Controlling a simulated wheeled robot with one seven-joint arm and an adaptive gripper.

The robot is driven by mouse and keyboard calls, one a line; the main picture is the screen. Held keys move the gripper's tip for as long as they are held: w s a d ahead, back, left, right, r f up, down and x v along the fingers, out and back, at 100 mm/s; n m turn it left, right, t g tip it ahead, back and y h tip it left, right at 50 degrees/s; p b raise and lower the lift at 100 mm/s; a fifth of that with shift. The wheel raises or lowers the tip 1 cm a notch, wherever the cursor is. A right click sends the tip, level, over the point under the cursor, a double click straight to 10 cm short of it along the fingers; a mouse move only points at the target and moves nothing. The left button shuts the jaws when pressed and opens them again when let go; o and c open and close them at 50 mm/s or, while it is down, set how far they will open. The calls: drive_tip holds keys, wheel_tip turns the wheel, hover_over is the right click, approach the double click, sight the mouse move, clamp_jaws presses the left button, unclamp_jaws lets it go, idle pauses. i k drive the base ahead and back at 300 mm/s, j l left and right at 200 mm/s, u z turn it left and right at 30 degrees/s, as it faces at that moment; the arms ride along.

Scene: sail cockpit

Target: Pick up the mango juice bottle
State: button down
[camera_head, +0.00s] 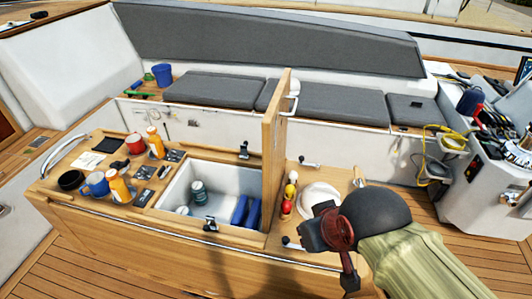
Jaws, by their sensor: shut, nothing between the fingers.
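Two orange bottles stand on the wooden counter at the left: one near the front (118,187) beside a blue mug, one farther back (155,143) beside a red cup. Their labels are too small to read, so I cannot tell which is the mango juice bottle. My arm reaches in from the lower right. My gripper (338,238), dark with a red-brown part, is shut and empty. It is right of the raised wooden lid, well away from both bottles. Its fingertips are hard to make out.
An open cool box (174,194) with a can and blue packs lies between the bottles and my gripper. Its raised lid (272,150) stands upright as an obstacle. The blue mug (96,184), red cup (135,143) and a white hat (318,196) are nearby.

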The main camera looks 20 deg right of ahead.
sight(155, 140)
drive_tip(key=k+l, duration=0.1)
drive_tip(key=l, duration=0.15)
drive_tip(key=i+j, duration=0.2)
drive_tip(key=j, duration=0.15)
drive_tip(key=i+j, duration=0.15)
drive_tip(key=j, duration=0.2)
drive_tip(key=i+j+z, duration=0.1)
drive_tip(key=j, duration=0.25)
drive_tip(key=i+j, duration=0.45)
drive_tip(key=j, duration=0.3)
drive_tip(key=i+j+z, duration=0.1)
drive_tip(key=z, duration=1)
drive_tip(key=j, duration=0.1)
